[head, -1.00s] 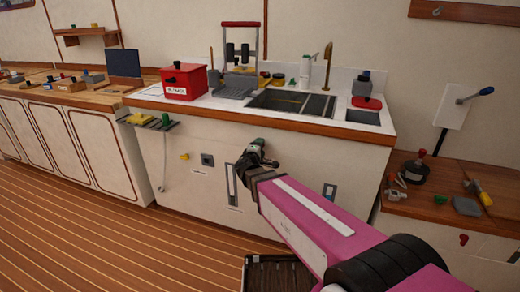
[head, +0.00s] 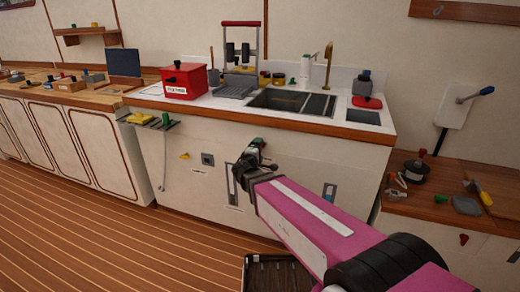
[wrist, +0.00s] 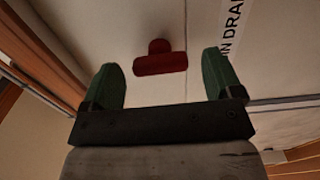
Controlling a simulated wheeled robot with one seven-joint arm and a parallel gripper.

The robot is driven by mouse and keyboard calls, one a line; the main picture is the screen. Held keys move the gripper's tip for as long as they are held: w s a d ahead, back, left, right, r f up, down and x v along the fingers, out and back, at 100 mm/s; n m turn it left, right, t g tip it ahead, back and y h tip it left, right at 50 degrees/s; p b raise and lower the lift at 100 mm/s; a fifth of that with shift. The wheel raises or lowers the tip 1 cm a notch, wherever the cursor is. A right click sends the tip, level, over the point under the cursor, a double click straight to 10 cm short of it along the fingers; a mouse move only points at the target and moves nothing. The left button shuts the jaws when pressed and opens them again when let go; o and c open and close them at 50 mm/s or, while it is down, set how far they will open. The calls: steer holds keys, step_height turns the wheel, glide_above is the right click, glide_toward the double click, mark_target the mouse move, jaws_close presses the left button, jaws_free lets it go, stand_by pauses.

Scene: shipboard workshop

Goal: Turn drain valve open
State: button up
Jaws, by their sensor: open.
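A red T-shaped valve handle (wrist: 160,64) sits on the pale cabinet front in the wrist view. Its crossbar lies nearly level in the picture. A white label (wrist: 232,32) beside it reads in part "N DRAIN". My gripper (wrist: 160,85) is open, with one green finger at each side of the handle in the picture. The handle appears ahead of the fingers, with no visible contact. In the head view my gripper (head: 256,150) is near the sink cabinet's front, and the red handle is hidden there.
The sink counter (head: 225,111) overhangs above my gripper. A yellow handle (head: 184,156) and a dark square fitting (head: 208,159) are left on the cabinet front. Another red handle (head: 463,239) is on the right cabinet. A dark crate (head: 250,270) stands on the floor below my arm.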

steer(key=v, duration=0.8)
steer(key=shift+s, duration=0.35)
steer(key=shift+a, duration=0.1)
steer(key=s+d+f+m+g+h, duration=0.1)
steer(key=d+f+m+g, duration=0.3)
steer(key=d, duration=0.4)
steer(key=d+f+m+g+h, duration=0.25)
steer(key=d+f+g, duration=0.2)
steer(key=d, duration=0.25)
steer(key=s+d+f+m+g+y, duration=0.7)
steer(key=s+m+g+y, duration=0.1)
steer(key=y, duration=0.1)
steer(key=shift+d+y, duration=0.15)
steer(key=shift+y, duration=0.2)
